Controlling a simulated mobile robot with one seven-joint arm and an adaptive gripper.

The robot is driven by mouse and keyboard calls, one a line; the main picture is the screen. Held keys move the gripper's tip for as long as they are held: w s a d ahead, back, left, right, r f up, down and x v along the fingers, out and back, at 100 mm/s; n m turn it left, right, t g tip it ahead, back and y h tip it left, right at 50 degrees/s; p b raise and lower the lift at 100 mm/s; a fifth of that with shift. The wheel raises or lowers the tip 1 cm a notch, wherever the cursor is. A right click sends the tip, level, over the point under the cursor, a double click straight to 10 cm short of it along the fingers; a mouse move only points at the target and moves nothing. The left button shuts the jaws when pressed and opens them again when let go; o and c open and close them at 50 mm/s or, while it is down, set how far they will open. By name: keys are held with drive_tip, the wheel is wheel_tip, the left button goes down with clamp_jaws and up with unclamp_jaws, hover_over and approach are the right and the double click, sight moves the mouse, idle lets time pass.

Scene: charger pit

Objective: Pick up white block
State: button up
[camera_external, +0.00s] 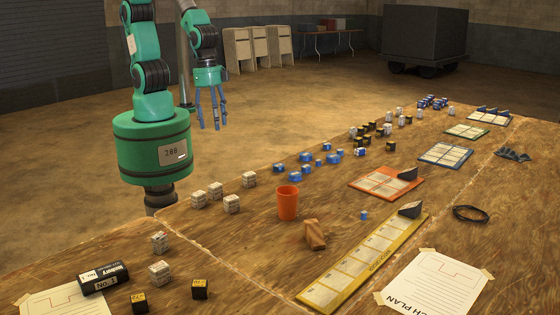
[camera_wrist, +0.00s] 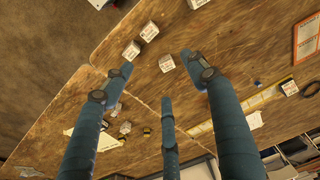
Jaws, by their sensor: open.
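Several white blocks with printed faces stand on the wooden table. A cluster near the left edge includes a white block (camera_external: 249,179), another (camera_external: 215,190) and another (camera_external: 231,204). Two more, one of them this white block (camera_external: 160,242), stand nearer the front. In the wrist view a white block (camera_wrist: 149,31), a second (camera_wrist: 131,50) and a third (camera_wrist: 166,63) show beyond the fingers. My gripper (camera_external: 211,122) hangs above and beyond the table's left edge, fingers spread and empty. Its blue fingers also show apart in the wrist view (camera_wrist: 157,68). Which white block is meant cannot be told.
An orange cup (camera_external: 288,203) stands right of the cluster, with a wooden piece (camera_external: 315,235) in front. Blue blocks (camera_external: 306,170) lie farther back. A yellow strip (camera_external: 366,263) lies at right.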

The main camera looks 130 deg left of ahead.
drive_tip(key=g, duration=0.1)
hover_over(216, 185)
wheel_tip(216, 185, down, 12)
drive_tip(key=shift+r, duration=0.1)
drive_tip(key=shift+f+b, duration=0.7)
drive_tip(key=shift+f, duration=3.55)
drive_tip(key=shift+f, duration=0.1)
drive_tip(key=shift+f+b, duration=0.9)
drive_tip(key=shift+f, duration=1.6)
drive_tip(key=c, duration=1.3)
